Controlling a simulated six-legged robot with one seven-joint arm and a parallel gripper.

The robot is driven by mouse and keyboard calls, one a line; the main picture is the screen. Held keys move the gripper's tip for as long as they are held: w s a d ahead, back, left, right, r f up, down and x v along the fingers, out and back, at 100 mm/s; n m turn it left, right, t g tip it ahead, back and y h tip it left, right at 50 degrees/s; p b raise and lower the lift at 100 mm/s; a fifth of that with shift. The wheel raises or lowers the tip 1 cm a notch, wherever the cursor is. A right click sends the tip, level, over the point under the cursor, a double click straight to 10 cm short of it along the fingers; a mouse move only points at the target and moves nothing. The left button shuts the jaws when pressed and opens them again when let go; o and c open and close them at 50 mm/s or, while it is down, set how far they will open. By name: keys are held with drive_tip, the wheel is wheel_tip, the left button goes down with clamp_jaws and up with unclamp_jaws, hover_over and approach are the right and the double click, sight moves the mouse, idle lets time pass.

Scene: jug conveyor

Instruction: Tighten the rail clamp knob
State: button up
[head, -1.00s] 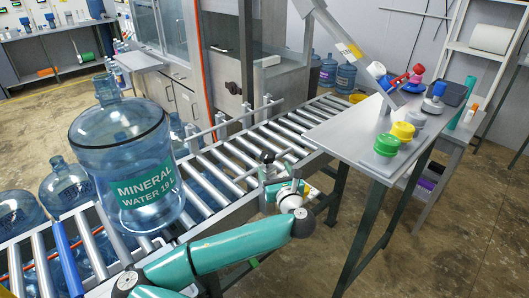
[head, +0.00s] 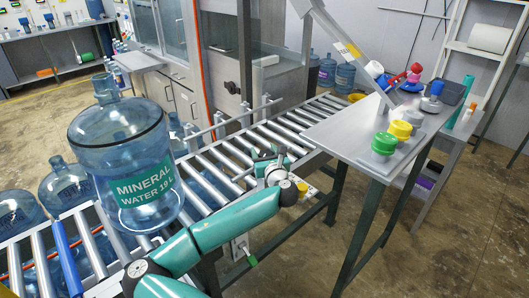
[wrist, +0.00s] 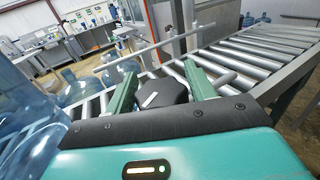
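A dark, faceted knob (wrist: 163,94) with a pale stripe on its face shows in the wrist view. It lies between the two green fingers of my gripper (wrist: 160,74), with a narrow gap visible on each side, so the fingers look open around it. In the head view my gripper (head: 270,157) is at the near edge of the roller conveyor, left of the grey table. A dark part beside the fingers there is too small and covered to identify surely. The guide rail (wrist: 150,46) runs beyond the knob in the wrist view.
A large blue water jug (head: 125,165) stands on the conveyor (head: 205,178) at left and shows at the wrist view's left edge. The grey table (head: 345,128) at right holds green and yellow caps. More jugs stand on the floor at left. Floor at front right is clear.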

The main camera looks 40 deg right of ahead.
drive_tip(key=c, duration=0.5)
drive_tip(key=shift+c, duration=0.2)
